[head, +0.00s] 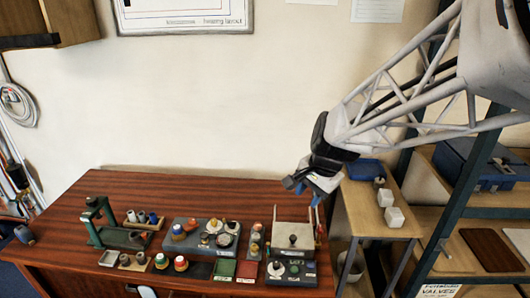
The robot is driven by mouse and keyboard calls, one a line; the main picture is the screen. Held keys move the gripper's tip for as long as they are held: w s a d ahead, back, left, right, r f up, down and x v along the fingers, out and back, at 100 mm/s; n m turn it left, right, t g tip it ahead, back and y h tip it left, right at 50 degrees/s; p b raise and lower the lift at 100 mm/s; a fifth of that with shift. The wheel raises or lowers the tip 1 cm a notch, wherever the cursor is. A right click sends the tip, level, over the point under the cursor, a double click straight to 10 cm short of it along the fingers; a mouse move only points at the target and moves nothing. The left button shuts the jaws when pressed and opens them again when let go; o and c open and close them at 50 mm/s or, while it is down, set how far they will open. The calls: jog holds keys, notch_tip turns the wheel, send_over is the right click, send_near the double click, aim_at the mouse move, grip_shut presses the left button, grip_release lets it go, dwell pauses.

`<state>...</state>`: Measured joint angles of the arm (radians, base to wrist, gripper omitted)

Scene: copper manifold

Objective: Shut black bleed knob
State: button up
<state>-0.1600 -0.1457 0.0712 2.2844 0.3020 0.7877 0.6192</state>
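My gripper (302,192) hangs in the air above the back right part of the bench. Its two blue fingertips appear apart with nothing visible between them, so it looks open. Below it, a grey block with a raised frame (293,228) carries a small dark knob (292,238) on its top face. In front of that, a dark plate (290,280) holds a pale round dial and small black knobs (275,268). The labels are too small to read, so I cannot tell which knob is the bleed knob or how far it is turned.
A wooden shelf (360,220) with white cubes stands right. The bench's back left is clear.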

jog(key=w+a+f+m+y, duration=0.1)
jog(key=w+a+f+m, duration=0.4)
jog(key=w+a+f, duration=0.6)
jog(key=m+g, duration=0.1)
jog(key=m, duration=0.4)
send_near(232, 224)
jog(key=shift+w+a+f+y, duration=0.1)
jog(key=shift+w+f+y, duration=0.3)
jog(key=shift+w, duration=0.05)
jog(key=shift+f, duration=0.15)
jog(key=shift+x, duration=3.75)
jog(key=shift+s+a, duration=0.1)
grip_shut()
